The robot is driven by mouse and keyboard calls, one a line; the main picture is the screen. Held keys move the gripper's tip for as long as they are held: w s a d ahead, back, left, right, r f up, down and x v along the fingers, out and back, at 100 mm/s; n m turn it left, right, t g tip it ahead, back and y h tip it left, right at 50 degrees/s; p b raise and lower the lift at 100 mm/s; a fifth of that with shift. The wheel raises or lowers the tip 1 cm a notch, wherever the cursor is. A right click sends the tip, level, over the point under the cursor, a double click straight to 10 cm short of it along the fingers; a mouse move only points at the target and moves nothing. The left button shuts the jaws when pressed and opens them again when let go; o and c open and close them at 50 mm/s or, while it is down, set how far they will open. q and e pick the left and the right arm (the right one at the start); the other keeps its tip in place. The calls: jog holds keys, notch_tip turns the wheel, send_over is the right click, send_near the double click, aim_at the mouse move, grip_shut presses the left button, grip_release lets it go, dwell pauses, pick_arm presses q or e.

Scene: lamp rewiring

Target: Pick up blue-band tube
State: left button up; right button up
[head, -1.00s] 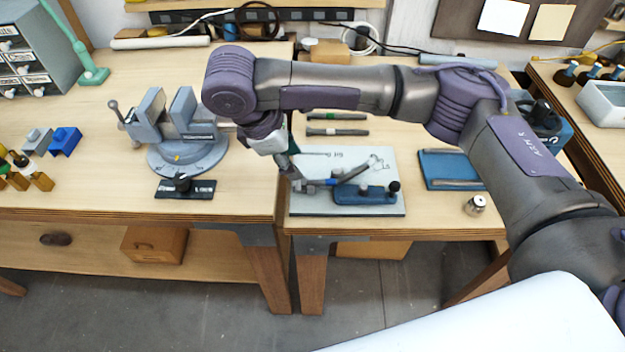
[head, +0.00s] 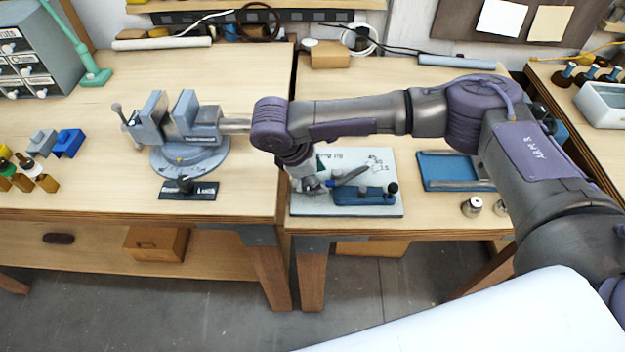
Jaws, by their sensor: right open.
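The blue-band tube (head: 329,184) lies at the left end of the blue fixture on a pale printed board. Only a small part with the blue band shows; my right gripper hides the rest. My right gripper (head: 309,186) points down over the tube's left part, its jaws open. Whether the fingers touch the tube or straddle it, I cannot tell. My left gripper is out of view.
The blue fixture (head: 365,195) with a slanted lever and black knob stands just right of my gripper. A vise (head: 188,135) is to the left. A blue tray (head: 436,172) and a metal cylinder (head: 472,207) are to the right.

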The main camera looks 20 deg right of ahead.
jog(key=shift+x, duration=1.15)
grip_shut()
jog(key=shift+r, duration=0.1)
jog(key=shift+r, duration=0.1)
